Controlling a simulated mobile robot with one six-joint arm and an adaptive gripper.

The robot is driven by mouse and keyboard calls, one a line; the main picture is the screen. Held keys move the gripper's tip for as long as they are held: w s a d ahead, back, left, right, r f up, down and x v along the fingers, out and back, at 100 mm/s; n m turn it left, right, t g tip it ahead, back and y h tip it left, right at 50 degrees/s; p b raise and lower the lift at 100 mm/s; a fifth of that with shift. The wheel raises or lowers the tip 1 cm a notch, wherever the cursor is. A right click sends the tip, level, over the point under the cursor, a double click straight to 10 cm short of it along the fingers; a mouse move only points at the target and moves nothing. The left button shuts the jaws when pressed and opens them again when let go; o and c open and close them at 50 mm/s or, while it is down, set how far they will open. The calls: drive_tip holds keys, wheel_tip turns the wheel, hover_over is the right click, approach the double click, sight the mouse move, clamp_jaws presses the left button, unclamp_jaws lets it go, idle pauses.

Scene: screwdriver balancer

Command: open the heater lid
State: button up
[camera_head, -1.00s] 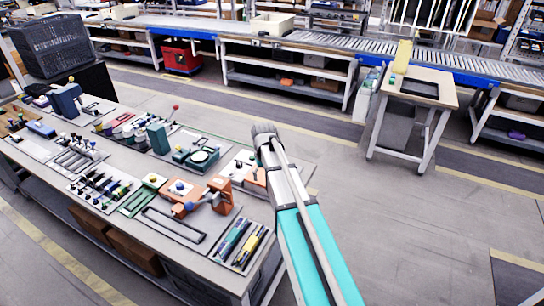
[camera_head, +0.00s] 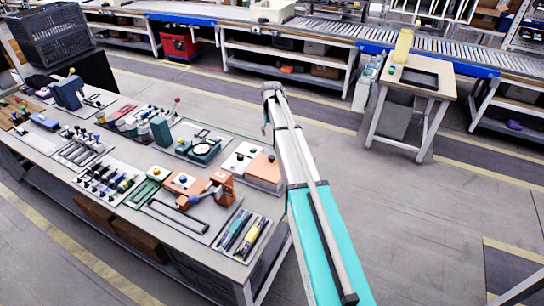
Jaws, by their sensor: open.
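I cannot tell for certain which fixture is the heater. A low box with an orange top and a white panel with a dark knob (camera_head: 262,168) sits at the right end of the workbench, and it may be the heater. No raised lid shows on it. My gripper (camera_head: 266,127) is small in the view, at the end of my arm, above and beyond this box's far edge. It points down, appears apart from the box and holds nothing that I can see. Its fingers are partly hidden by the wrist.
The workbench (camera_head: 190,238) carries an orange clamp fixture (camera_head: 221,187), a green gauge fixture (camera_head: 203,149), a teal post (camera_head: 160,130) and several screwdrivers (camera_head: 105,181). A small table (camera_head: 432,89) stands at the right.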

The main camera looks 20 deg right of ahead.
sight(272, 157)
drive_tip(key=shift+f, duration=0.1)
wheel_tip(272, 157, down, 14)
drive_tip(key=b, duration=1.3)
drive_tip(key=shift+r+b, duration=0.2)
drive_tip(key=shift+b, duration=0.15)
clamp_jaws()
idle(0.3)
